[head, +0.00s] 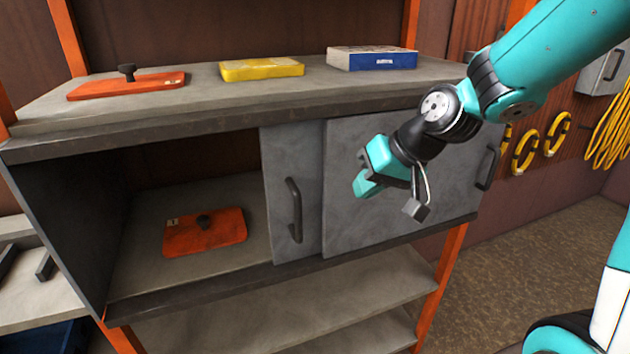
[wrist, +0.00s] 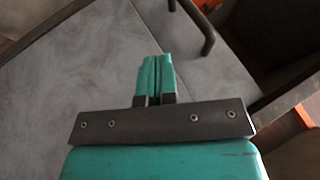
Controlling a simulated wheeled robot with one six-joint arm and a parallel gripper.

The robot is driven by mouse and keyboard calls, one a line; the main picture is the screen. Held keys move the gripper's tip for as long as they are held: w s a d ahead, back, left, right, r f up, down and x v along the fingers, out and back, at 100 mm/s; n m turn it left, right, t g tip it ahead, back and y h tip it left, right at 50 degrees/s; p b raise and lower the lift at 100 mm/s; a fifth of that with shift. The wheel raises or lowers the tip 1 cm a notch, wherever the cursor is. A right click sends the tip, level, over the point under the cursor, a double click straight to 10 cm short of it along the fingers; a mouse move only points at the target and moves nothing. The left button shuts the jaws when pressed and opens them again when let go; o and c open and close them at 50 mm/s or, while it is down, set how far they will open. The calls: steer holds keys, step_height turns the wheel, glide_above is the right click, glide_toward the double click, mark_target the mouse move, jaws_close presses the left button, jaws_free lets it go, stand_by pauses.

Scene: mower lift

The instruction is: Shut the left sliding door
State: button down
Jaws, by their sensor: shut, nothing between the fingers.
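The left sliding door (head: 272,160) is grey and stands slid to the right. Only a strip of it shows, with its dark bar handle (head: 294,210); the rest is hidden behind the right door (head: 345,215). The compartment's left part is open. My gripper (head: 361,184) is shut and empty in front of the right door, to the right of the handle and apart from it. In the wrist view, the shut fingers (wrist: 154,68) point toward the grey door faces, and the handle (wrist: 206,32) shows beyond them, up and to the right.
An orange plate with a black knob (head: 205,231) lies inside the open compartment. On the cabinet top (head: 210,105) are another orange plate (head: 130,86), a yellow box (head: 262,69) and a blue-white box (head: 372,58). The right door's handle (head: 487,167) is at the far right.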

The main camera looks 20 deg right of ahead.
steer(key=w+a+f+p, duration=0.4)
steer(key=w+a+f, duration=0.1)
steer(key=a+f, duration=0.2)
steer(key=shift+w+a+f, duration=0.15)
steer(key=shift+w+f, duration=0.25)
stand_by(0.3)
